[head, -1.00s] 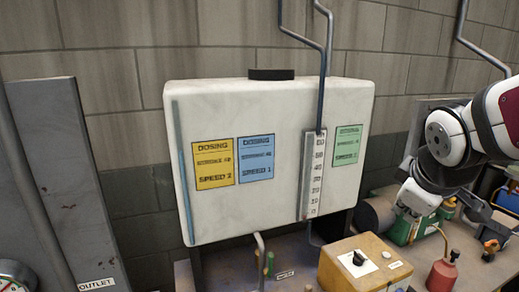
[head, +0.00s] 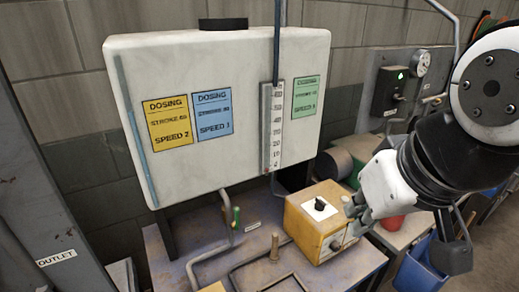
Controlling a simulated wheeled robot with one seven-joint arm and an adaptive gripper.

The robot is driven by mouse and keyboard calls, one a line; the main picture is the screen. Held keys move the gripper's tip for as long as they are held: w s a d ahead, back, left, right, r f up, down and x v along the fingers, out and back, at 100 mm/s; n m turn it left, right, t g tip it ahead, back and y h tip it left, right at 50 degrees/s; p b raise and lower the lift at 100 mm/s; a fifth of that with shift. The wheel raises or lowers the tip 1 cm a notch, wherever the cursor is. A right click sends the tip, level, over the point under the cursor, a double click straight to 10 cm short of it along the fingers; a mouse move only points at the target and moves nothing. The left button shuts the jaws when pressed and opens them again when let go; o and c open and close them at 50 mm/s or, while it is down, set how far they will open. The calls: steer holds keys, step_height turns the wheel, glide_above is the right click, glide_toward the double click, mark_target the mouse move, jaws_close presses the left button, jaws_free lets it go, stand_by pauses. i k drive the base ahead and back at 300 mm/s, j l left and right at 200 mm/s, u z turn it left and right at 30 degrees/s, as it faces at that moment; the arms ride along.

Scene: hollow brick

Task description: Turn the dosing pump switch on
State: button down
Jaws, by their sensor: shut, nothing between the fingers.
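The dosing pump is likely the yellow box (head: 305,225) on the bench below the white tank. A black rotary switch (head: 319,204) sits on a white plate on its top; its exact setting is too small to read. My gripper (head: 352,215) is shut and empty, at the right edge of the yellow box, to the right of the black switch. It hides part of the box's right side. I cannot tell whether the fingers touch the box.
A white tank (head: 215,60) with yellow, blue and green labels and a scale stands behind. Pipes and a brass-coloured post (head: 274,247) are left of the box. A red container (head: 390,222) and blue bin (head: 420,264) are at right. A wall panel has a green light (head: 400,75).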

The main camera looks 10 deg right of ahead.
mark_target(320, 205)
steer(key=i+l+z, duration=0.25)
steer(key=z, duration=0.25)
steer(key=i+l+z, duration=0.25)
steer(key=z, duration=0.25)
steer(key=i+j, duration=0.05)
steer(key=i, duration=0.05)
